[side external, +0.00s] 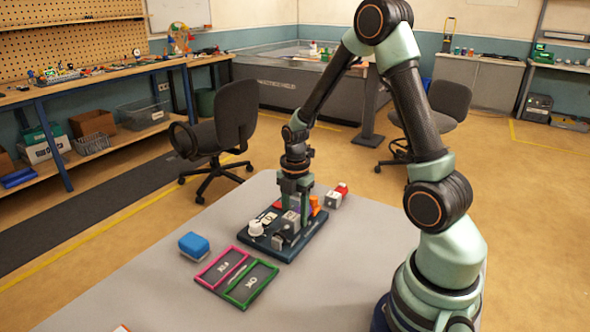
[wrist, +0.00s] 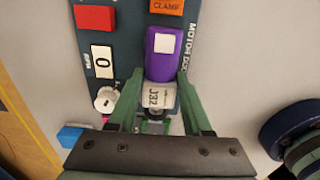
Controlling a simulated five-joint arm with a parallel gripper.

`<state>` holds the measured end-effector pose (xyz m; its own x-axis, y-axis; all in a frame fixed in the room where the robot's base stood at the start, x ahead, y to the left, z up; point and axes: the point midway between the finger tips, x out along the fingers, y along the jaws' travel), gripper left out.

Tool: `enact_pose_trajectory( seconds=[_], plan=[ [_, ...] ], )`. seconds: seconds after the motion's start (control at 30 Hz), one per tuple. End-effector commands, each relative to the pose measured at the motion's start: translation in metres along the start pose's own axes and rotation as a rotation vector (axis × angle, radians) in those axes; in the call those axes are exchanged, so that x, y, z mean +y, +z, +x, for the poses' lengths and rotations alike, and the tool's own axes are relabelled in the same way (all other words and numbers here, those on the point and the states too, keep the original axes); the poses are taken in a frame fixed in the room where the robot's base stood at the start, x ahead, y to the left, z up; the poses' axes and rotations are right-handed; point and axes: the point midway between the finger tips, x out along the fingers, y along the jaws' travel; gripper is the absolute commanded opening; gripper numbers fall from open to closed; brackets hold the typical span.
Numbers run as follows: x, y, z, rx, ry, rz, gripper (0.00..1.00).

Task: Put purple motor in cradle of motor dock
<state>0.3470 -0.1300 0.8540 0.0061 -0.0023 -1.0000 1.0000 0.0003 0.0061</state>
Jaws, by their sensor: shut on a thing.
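The purple motor (wrist: 163,58) has a purple end with a white label and a pale body marked J32. In the wrist view it lies between the fingers of my gripper (wrist: 160,82), which is shut on it. The motor dock (wrist: 128,28) is a dark blue board directly beneath, with an orange clamp (wrist: 166,6), a red block, a number display and a white knob (wrist: 106,98). In the side view my gripper (side external: 294,208) points down over the dock (side external: 285,254). The motor and fingers hide the cradle, so I cannot tell if the motor rests in it.
A red and grey motor (side external: 336,196) lies on the table behind the dock. A blue block (side external: 194,245), a pink-rimmed tray (side external: 212,280) and a green-rimmed tray (side external: 263,285) lie in front and left. The grey table is clear right of the dock.

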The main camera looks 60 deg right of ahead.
Motion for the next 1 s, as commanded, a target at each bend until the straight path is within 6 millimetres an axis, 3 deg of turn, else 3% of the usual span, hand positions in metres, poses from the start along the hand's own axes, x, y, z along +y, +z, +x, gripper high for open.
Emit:
enact_pose_trajectory(
  seconds=[1.0],
  plan=[
    [0.0003, 0.0001, 0.0104, 0.000, 0.001, 0.000, 0.00]
  ],
)
